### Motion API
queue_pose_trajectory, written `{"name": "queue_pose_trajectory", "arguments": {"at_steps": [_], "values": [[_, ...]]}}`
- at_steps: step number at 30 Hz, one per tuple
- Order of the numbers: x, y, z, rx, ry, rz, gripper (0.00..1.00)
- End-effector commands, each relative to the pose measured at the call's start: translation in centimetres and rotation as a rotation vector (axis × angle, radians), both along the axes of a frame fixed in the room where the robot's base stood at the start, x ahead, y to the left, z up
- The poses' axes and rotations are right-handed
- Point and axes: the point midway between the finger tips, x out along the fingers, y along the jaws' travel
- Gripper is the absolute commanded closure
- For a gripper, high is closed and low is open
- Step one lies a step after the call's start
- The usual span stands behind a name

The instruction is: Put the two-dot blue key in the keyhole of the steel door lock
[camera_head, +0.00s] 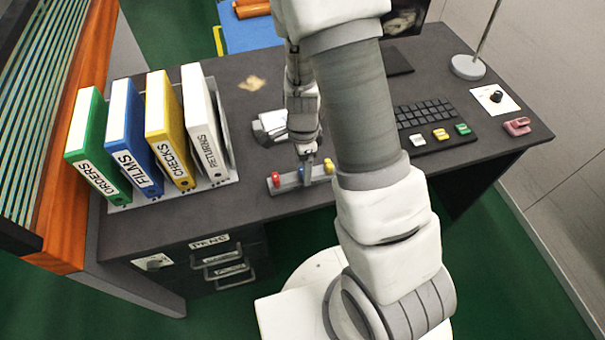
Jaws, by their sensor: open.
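A small grey rack (290,183) lies near the front edge of the dark desk, below my gripper. A red-headed piece (276,178) and a yellow-headed piece (328,166) stand in it. A bit of blue (302,173) shows between them, close under my gripper (308,160); it may be the blue key, but no dots can be made out. My gripper is open, pointing down at the rack's middle; whether it touches anything cannot be told. A pale plate with a dark mark (154,262) on the desk's front, left of the drawers, may be the steel lock.
Binders stand in a holder (228,170) on the left. A keyboard (425,115), coloured keys (441,134), a knob plate (496,99), a pink item (517,126) and a lamp base (468,67) are on the right. Drawers (222,262) have protruding handles. My arm hides the desk's middle.

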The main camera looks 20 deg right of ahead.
Motion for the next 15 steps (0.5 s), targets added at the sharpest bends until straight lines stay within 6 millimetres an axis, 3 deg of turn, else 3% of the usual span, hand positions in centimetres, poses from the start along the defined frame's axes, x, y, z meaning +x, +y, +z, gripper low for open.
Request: {"name": "queue_pose_trajectory", "arguments": {"at_steps": [3,11,15], "values": [[0.01,-0.01,-1.28,0.000,0.001,0.000,0.25],[0.06,0.05,-1.41,0.000,-0.001,0.001,0.25],[0.05,0.04,-1.40,0.000,-0.001,0.001,0.48]]}}
